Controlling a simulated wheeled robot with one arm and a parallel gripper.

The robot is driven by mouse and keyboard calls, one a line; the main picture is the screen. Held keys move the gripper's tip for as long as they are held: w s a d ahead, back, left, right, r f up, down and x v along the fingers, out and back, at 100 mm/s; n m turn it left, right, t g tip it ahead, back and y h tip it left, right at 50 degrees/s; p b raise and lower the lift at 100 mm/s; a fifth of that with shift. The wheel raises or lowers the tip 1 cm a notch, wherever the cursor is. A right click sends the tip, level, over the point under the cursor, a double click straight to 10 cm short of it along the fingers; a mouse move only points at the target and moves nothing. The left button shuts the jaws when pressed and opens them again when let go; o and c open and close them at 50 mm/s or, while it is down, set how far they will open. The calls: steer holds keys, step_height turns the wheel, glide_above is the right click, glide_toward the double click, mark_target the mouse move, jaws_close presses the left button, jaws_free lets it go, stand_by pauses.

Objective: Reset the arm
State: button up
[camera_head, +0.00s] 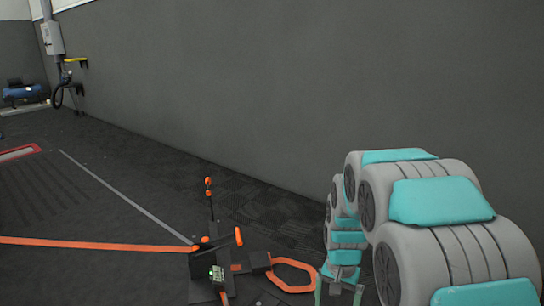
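My arm, grey with teal pads, rises along the right side of the view and bends down and away. My gripper (340,291) is at the lower end of it, low in the view and pointing down. Its teal finger parts stand apart at the base. The tips are cut off by the bottom edge, so their opening and anything between them are hidden.
A black floor stand (208,262) with orange knobs is left of my gripper. An orange strap (95,244) runs left from it, and an orange loop (293,275) lies beside it. A grey wall (270,90) closes the back. A blue machine (22,92) stands far left.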

steer(key=s+r+n+p, duration=0.1)
steer(key=s+r, duration=0.3)
steer(key=s, duration=0.5)
steer(key=s+r+n+p, duration=0.1)
steer(key=s+r, duration=0.3)
steer(key=s, duration=0.5)
steer(key=s+a+r+n+g+p, duration=0.1)
steer(key=s+r+n, duration=0.2)
steer(key=s, duration=0.6)
steer(key=shift+s+r, duration=0.4)
steer(key=shift+r, duration=0.55)
